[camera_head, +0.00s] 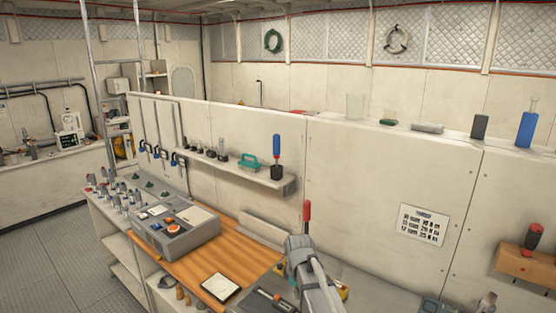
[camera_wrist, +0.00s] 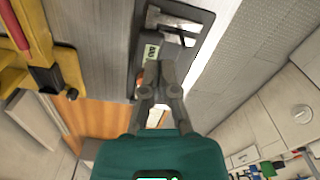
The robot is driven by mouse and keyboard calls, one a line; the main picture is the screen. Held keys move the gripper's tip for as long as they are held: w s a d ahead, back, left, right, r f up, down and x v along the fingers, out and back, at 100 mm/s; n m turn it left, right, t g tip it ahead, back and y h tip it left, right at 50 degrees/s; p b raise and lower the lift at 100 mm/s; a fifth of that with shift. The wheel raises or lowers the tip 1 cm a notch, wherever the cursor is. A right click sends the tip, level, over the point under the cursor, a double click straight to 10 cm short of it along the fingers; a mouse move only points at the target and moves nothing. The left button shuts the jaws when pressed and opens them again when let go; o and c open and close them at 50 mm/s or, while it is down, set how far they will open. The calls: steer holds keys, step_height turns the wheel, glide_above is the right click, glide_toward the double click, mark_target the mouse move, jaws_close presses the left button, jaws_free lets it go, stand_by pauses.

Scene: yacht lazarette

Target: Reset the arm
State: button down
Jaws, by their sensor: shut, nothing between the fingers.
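My arm (camera_head: 312,275) reaches over the workbench at the lower middle of the head view. My gripper's tip is hidden there behind the arm. In the wrist view my gripper (camera_wrist: 166,70) has its grey fingers together with nothing held. The fingertips appear over a dark tray (camera_wrist: 143,82) holding a grey device with a small greenish label (camera_wrist: 151,52). I cannot tell whether the fingers touch it. The dark tray also shows beside my arm in the head view (camera_head: 251,307).
A grey console (camera_head: 172,240) and a white square plate with a dark rim (camera_head: 220,287) are on the wooden bench top (camera_head: 205,265). A red-handled tool (camera_head: 307,211) stands behind my arm. A yellow-and-red object (camera_wrist: 62,72) is left of the fingers. A shelf (camera_head: 270,181) juts from the partition.

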steer(key=s+d+m, duration=1.1)
steer(key=s+m, duration=0.2)
steer(key=s, duration=0.3)
steer(key=shift+m, duration=0.4)
